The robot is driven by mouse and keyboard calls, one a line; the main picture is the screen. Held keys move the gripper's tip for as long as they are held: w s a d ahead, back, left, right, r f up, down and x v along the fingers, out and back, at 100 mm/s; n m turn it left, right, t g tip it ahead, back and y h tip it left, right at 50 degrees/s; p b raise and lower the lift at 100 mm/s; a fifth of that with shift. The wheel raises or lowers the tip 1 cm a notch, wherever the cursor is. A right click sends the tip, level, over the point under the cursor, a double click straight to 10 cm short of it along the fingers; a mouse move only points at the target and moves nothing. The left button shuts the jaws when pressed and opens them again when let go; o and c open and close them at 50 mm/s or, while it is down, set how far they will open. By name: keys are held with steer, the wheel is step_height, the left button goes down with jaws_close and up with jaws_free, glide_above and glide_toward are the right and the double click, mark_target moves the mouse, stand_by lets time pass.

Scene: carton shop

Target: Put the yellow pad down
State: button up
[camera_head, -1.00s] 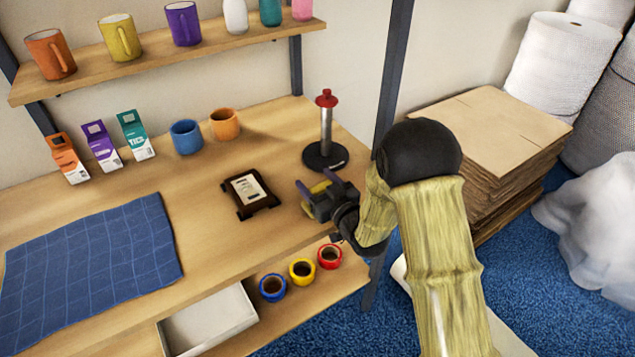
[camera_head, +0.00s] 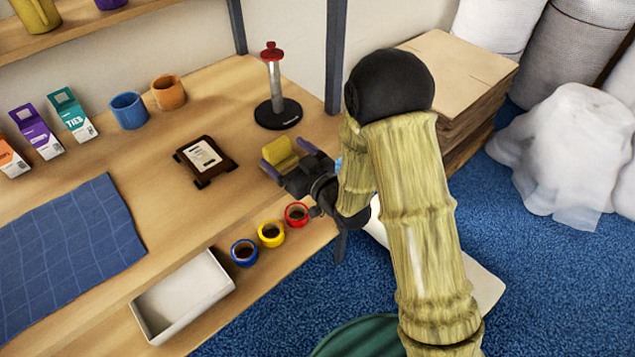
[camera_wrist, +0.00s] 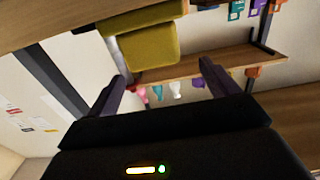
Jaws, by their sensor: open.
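The yellow pad (camera_head: 281,152) is at the right part of the wooden table (camera_head: 225,115), just beyond my gripper. In the wrist view the yellow pad (camera_wrist: 150,47) shows ahead of the fingers against the table surface, which appears at the top of that tilted picture. My gripper (camera_head: 286,158) is open, its two purple fingers spread wide. In the wrist view the gripper (camera_wrist: 163,74) has nothing between its fingertips. The lower edge of the pad is partly hidden by the gripper in the head view.
A dark framed stand (camera_head: 206,161) lies left of the pad, and a red-topped post on a black base (camera_head: 278,113) stands behind it. Several tape rolls, including a red one (camera_head: 297,214), and a white tray (camera_head: 182,296) sit below. The blue mat (camera_head: 70,250) is at left.

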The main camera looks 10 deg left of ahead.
steer(key=p+v, duration=0.2)
steer(key=v, duration=0.4)
steer(key=shift+d+r, duration=0.2)
steer(key=p+v, duration=0.4)
steer(key=p, duration=0.2)
steer(key=shift+s+f+p, duration=0.15)
steer(key=shift+s+p, duration=0.1)
steer(key=shift+p, duration=0.15)
steer(key=shift+w, duration=0.1)
